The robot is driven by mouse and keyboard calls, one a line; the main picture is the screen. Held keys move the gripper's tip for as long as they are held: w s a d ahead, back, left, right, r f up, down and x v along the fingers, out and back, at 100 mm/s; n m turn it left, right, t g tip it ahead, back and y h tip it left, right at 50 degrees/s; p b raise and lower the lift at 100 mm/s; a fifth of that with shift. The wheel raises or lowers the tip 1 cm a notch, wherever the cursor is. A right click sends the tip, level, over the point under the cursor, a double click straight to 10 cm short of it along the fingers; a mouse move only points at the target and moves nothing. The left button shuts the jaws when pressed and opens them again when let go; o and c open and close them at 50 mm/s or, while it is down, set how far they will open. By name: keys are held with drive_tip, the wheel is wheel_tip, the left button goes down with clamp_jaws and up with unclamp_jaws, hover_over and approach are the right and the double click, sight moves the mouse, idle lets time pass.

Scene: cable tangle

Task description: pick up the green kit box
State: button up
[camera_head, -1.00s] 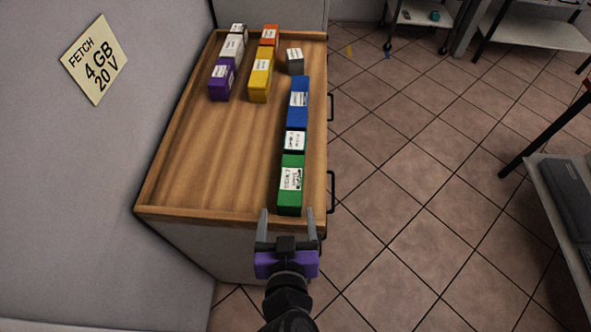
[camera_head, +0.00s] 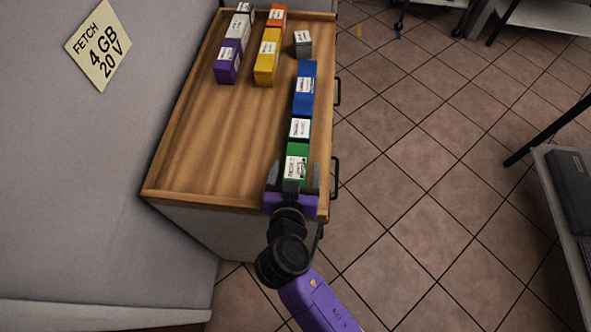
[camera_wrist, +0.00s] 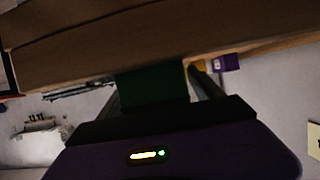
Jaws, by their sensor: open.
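The green kit box (camera_head: 297,163) has a white label on top and sits at the near right end of the wooden tray top. My gripper (camera_head: 293,178) is open at its near end, with one finger on each side of the box. The gripper palm hides the box's near end in the head view. In the dark wrist view the green box (camera_wrist: 152,86) shows between the two fingers (camera_wrist: 155,92). I cannot tell whether either finger touches it.
Behind the green box stand a white-labelled box (camera_head: 299,129), a blue box (camera_head: 305,88) and a grey box (camera_head: 303,43) in a row. Yellow (camera_head: 267,57) and purple (camera_head: 227,62) boxes stand further left. The tray's left middle (camera_head: 200,140) is bare. A raised rim (camera_head: 215,202) edges it.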

clamp_jaws()
drive_tip(key=shift+r, duration=0.1)
drive_tip(key=shift+r, duration=0.1)
idle(0.4)
